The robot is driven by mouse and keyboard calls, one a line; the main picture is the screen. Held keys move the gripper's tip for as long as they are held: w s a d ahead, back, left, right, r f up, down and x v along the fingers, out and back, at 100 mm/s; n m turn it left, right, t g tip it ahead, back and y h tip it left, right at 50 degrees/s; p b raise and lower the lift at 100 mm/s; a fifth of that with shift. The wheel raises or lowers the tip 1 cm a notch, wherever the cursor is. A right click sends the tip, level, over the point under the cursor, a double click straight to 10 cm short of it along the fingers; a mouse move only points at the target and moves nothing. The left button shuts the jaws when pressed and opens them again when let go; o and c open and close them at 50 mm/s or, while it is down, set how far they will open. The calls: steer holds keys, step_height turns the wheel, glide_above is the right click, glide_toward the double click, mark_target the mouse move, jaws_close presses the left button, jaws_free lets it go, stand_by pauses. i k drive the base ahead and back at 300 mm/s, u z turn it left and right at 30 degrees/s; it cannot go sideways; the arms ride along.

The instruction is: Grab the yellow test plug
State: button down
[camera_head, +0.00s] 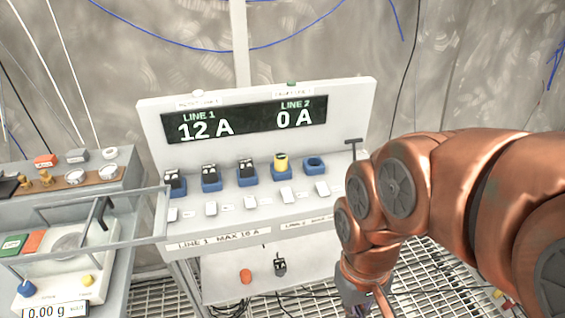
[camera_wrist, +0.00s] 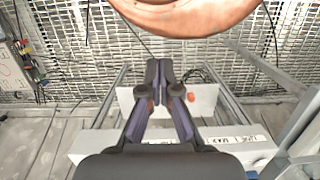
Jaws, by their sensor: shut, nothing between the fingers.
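The yellow test plug (camera_head: 281,161) stands upright in a blue socket (camera_head: 281,174) on the white panel, in the head view. It is the fourth socket from the left, under the LINE 2 side of the display. My gripper (camera_head: 366,300) hangs low to the right of the panel, partly cut off by the bottom edge. In the wrist view my gripper (camera_wrist: 159,72) is shut with its fingertips together and nothing between them. The gripper is well apart from the yellow plug. The plug cannot be made out in the wrist view.
Black plugs (camera_head: 209,172) fill the sockets left of the yellow one, and an empty blue socket (camera_head: 315,165) is to its right. The display (camera_head: 245,119) reads LINE 1 12 A, LINE 2 0 A. A scale bench (camera_head: 120,240) stands at left. A black T-handle (camera_head: 353,144) rises at right.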

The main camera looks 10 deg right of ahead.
mark_target(281, 159)
steer(key=k, duration=1.25)
steer(key=u, duration=0.95)
steer(key=i, duration=1.55)
steer(key=z, duration=0.75)
